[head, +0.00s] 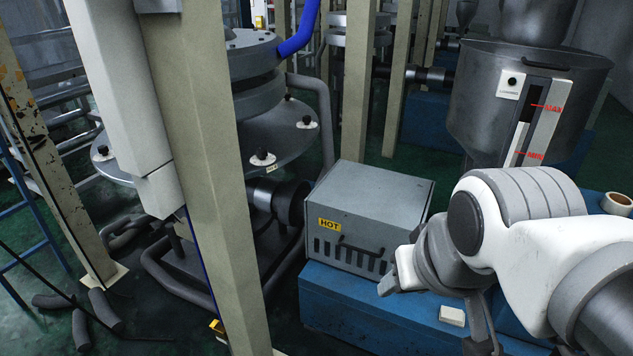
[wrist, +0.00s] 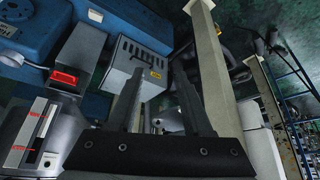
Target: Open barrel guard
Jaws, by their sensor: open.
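The barrel guard appears to be the grey box (head: 375,205) with a yellow HOT label (head: 329,225), vertical slots and a dark handle (head: 362,247) on its front. It stands on a blue base and looks closed. In the wrist view the grey box (wrist: 142,55) shows beyond the fingers, with its label near their tips. My gripper (wrist: 160,72) is open, and nothing shows between its two dark fingers. In the head view my white arm stands at the right of the box; the fingertips cannot be made out clearly there. The handle is unclear in the wrist view.
A blue base (head: 375,310) carries a small white block (head: 452,316). A grey hopper (head: 525,100) with a level gauge stands behind my arm. A beige post (head: 210,170) stands left of the box, beside a large round die (head: 265,130) and pipes.

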